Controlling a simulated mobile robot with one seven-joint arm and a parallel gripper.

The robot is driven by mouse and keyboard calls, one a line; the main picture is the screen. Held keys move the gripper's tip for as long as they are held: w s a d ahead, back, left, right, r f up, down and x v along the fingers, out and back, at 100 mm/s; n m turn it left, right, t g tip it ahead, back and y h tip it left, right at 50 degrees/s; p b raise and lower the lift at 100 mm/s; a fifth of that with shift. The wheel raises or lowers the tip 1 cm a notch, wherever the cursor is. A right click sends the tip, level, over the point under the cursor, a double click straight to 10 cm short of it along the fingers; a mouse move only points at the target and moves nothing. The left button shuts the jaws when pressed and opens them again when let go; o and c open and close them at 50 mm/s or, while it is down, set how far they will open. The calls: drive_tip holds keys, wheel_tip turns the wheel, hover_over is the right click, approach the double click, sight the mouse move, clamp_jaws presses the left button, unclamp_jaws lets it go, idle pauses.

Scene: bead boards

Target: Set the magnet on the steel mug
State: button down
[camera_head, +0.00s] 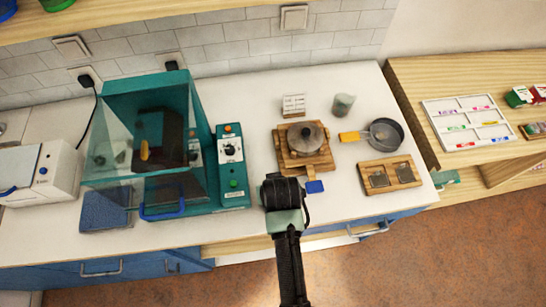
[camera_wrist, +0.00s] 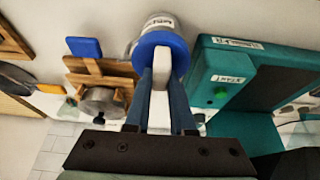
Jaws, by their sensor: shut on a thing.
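The magnet, a blue disc (camera_wrist: 176,43) with a white stem (camera_wrist: 160,76), shows in the wrist view. My gripper (camera_wrist: 160,88) is shut on its white stem between two blue-grey fingers. Just beyond the disc is a grey, round, labelled vessel that looks like the steel mug (camera_wrist: 135,43); the disc covers much of it, and I cannot tell whether they touch. In the head view my dark wrist is over the counter between the teal machine and the wooden board; the fingers, magnet and mug are hidden there.
The teal machine (camera_head: 232,150) stands close on the left. A pan (camera_head: 385,134) and a greenish-grey jar (camera_head: 343,105) are farther right.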

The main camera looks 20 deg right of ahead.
idle(0.3)
drive_tip(key=c, duration=0.7)
unclamp_jaws()
drive_tip(key=shift+f, duration=0.1)
drive_tip(key=b+v, duration=0.1)
drive_tip(key=v, duration=1.2)
